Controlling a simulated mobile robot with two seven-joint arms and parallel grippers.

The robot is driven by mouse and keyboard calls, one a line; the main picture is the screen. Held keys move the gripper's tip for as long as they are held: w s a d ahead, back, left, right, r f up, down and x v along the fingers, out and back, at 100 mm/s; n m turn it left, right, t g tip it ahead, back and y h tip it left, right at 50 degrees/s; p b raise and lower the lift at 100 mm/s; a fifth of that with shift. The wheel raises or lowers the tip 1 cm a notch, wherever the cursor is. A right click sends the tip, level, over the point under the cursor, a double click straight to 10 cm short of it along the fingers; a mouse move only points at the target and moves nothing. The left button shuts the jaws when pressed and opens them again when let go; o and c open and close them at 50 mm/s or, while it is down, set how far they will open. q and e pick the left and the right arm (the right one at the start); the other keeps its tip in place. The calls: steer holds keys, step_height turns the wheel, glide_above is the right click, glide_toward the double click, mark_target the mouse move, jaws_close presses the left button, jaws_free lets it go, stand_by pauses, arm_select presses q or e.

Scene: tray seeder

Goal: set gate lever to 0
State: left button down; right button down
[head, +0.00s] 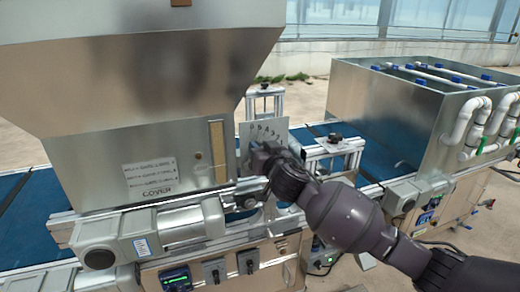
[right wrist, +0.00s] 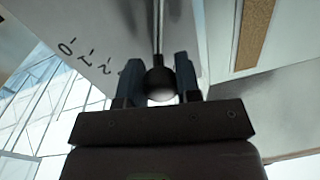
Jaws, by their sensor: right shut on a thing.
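The gate lever's scale plate (head: 268,131) stands upright at the right side of the seeder's metal hopper. In the right wrist view the lever is a thin rod (right wrist: 158,28) ending in a dark round knob (right wrist: 160,86). My right gripper (right wrist: 158,75) is shut on the knob, one finger on each side. In the head view my right gripper (head: 259,160) covers the knob and the lower plate. Scale numbers, with 0 at the outer left end, run along the plate (right wrist: 103,28) left of the lever. The exact reading is hidden by a finger. My left gripper is out of view.
The hopper (head: 95,165) with a COVER label stands left of the lever. A control box with a lit display (head: 176,280) and knobs sits below. A blue conveyor belt (head: 385,160) runs right to a metal tank (head: 400,115) with white pipes.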

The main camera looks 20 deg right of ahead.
steer(key=d+f+m, duration=0.4)
steer(key=f+m, duration=0.1)
steer(key=m, duration=0.6)
steer(key=shift+d+t+h, duration=0.3)
steer(key=shift+d, duration=0.05)
steer(key=shift+f+m, duration=0.2)
steer(key=shift+m, duration=0.1)
steer(key=c, duration=0.8)
jaws_free()
steer(key=s, duration=0.7)
steer(key=s+d, duration=0.1)
steer(key=s, duration=0.2)
steer(key=shift+s+f, duration=0.3)
steer(key=shift+s, duration=0.05)
